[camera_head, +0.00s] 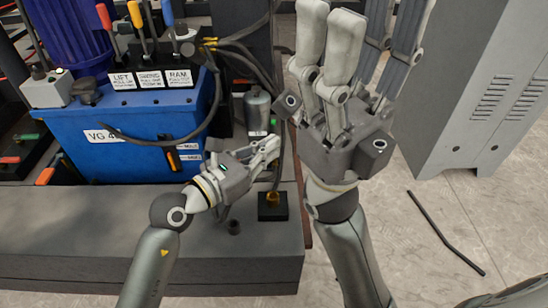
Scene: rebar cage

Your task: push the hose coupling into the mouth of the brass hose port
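My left gripper (277,147) points right, with its fingers close together on a dark hose (281,115) that hangs down from above. The hose's lower end runs down toward the brass hose port (272,198), set in a small black block (272,210) on the grey ledge. The hose coupling is too small and too dark to make out, so I cannot tell whether it touches the port's mouth. My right gripper (360,45) is large and near the camera, points up with its fingers spread, and is empty.
A blue power unit (125,135) with several levers stands at the left. A grey cylinder (257,110) stands behind my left gripper. The grey ledge (70,230) runs along the front. A grey cabinet (470,90) and a bent dark bar (443,232) are on the right floor.

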